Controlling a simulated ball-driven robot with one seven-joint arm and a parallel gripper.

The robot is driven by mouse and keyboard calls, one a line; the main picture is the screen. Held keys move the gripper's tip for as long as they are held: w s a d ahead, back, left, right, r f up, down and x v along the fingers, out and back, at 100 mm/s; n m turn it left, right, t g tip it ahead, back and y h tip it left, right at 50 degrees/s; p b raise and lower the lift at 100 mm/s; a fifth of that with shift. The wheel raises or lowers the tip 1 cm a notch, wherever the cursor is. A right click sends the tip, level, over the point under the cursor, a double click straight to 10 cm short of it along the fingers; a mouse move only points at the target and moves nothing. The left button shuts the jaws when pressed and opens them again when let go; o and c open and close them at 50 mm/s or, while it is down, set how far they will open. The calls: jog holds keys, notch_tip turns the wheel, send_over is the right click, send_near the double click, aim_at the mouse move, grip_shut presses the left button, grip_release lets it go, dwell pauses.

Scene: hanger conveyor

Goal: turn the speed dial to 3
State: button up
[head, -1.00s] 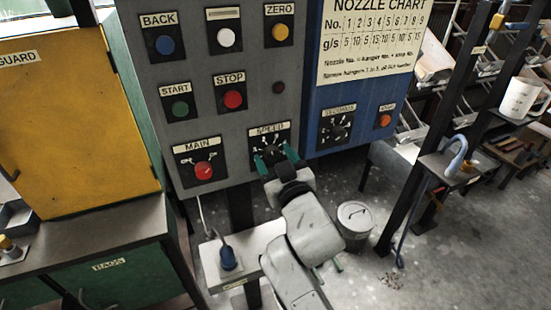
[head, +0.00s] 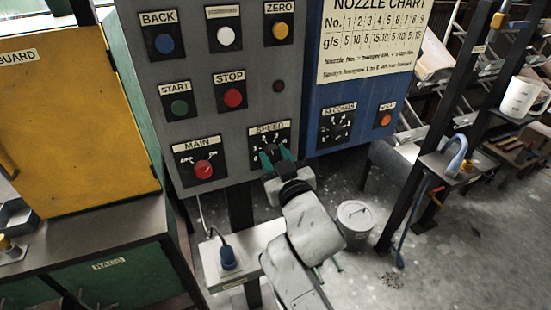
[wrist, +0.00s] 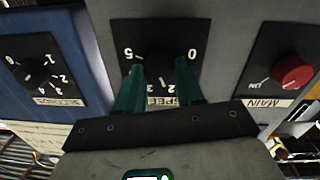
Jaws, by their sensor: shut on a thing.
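The speed dial (head: 270,134) is a black plate with white numbers on the grey panel, above the word SPEED in the upside-down wrist view. In the wrist view its plate (wrist: 205,30) shows 5 at left and 0 at right, with the dark knob between. My gripper (head: 275,151) has green fingers, and in the wrist view it (wrist: 160,68) is shut on the knob, one finger on each side. The fingers hide some of the numbers and most of the knob, so I cannot tell where its pointer stands.
The red MAIN switch (head: 203,169) is left of the dial. A similar SECONDS dial (head: 336,124) and an orange button (head: 385,120) are to the right on the blue panel. START (head: 179,107) and STOP (head: 233,98) buttons sit above. A grey bin (head: 356,222) stands below.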

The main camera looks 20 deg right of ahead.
jog(key=m+b, duration=0.2)
jog(key=m, duration=0.2)
jog(key=shift+m+b, duration=1)
jog(key=shift+m, duration=1.2)
jog(key=shift+d, duration=0.1)
jog(key=o, duration=1)
jog(key=shift+o, duration=0.2)
jog(key=shift+s, duration=0.15)
jog(key=s+b, duration=0.1)
jog(key=s, duration=0.9)
jog(key=shift+s+a+r, duration=0.25)
jog(key=shift+s, duration=0.05)
